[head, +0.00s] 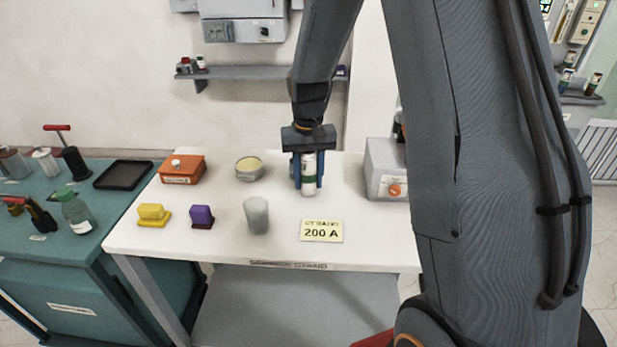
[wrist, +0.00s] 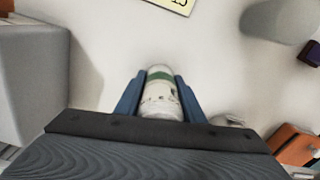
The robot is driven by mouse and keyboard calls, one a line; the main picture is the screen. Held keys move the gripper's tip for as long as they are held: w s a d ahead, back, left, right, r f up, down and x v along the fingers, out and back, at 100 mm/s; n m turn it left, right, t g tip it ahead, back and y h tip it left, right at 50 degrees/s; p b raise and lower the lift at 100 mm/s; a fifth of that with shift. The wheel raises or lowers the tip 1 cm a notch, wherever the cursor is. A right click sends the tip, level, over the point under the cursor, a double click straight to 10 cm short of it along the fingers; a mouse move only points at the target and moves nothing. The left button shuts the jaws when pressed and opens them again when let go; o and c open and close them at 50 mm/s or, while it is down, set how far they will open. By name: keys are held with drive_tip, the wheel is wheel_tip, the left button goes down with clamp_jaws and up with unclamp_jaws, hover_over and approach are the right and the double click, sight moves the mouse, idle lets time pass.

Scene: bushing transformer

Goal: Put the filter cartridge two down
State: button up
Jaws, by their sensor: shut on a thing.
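In the wrist view the cartridge (wrist: 160,92) sits between the two blue fingers (wrist: 160,98). I cannot tell whether its bottom touches the table (head: 340,182).
A grey cylinder (head: 256,215), a purple block (head: 202,216), a yellow block (head: 153,214), an orange box (head: 182,169) and a round tin (head: 249,168) stand to the left. A grey box (head: 386,172) is to the right. A "200 A" card (head: 321,231) lies in front.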

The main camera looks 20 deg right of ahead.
drive_tip(key=shift+f, duration=0.1)
drive_tip(key=o, duration=1.2)
